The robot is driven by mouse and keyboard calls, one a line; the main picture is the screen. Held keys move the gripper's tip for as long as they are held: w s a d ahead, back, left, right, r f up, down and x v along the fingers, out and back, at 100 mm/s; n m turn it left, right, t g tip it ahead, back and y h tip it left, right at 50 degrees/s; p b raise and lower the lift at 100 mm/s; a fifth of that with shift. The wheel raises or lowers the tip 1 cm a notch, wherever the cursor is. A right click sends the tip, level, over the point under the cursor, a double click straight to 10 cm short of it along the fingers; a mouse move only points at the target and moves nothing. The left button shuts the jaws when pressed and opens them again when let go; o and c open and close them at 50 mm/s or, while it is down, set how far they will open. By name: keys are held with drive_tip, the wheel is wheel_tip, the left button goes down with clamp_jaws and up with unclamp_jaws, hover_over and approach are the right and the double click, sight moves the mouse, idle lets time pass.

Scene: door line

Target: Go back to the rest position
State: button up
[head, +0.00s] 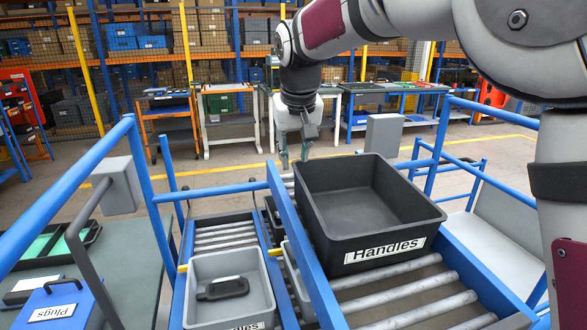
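My gripper (294,157) hangs from my arm in the upper middle of the head view, pointing down. Its two fingers are apart with nothing seen between them. It is just behind and left of the far left corner of a large black bin (392,239) labelled "Handles", which looks empty. The bin sits on a roller conveyor with a blue frame. A smaller grey bin (253,283), lower left, holds a black handle-like part (222,288).
Blue rails (305,262) run along the conveyor on both sides. Workbenches, a mesh fence and shelving stand behind. The floor beyond the conveyor is clear.

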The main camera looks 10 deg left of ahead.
drive_tip(key=s+d+r+m, duration=0.1)
drive_tip(key=s+d+r, duration=0.2)
drive_tip(key=s+d, duration=0.55)
drive_tip(key=s+d+r+m, duration=0.1)
drive_tip(key=s+d+r, duration=0.2)
drive_tip(key=s+d, duration=0.6)
drive_tip(key=s+d+f+m, duration=0.1)
drive_tip(key=s+d+f, duration=0.3)
drive_tip(key=s, duration=0.3)
drive_tip(key=s+d+f+m+t+h, duration=0.1)
drive_tip(key=s+d+f, duration=0.3)
drive_tip(key=s, duration=0.4)
drive_tip(key=shift+d+m, duration=0.3)
drive_tip(key=shift+d, duration=0.15)
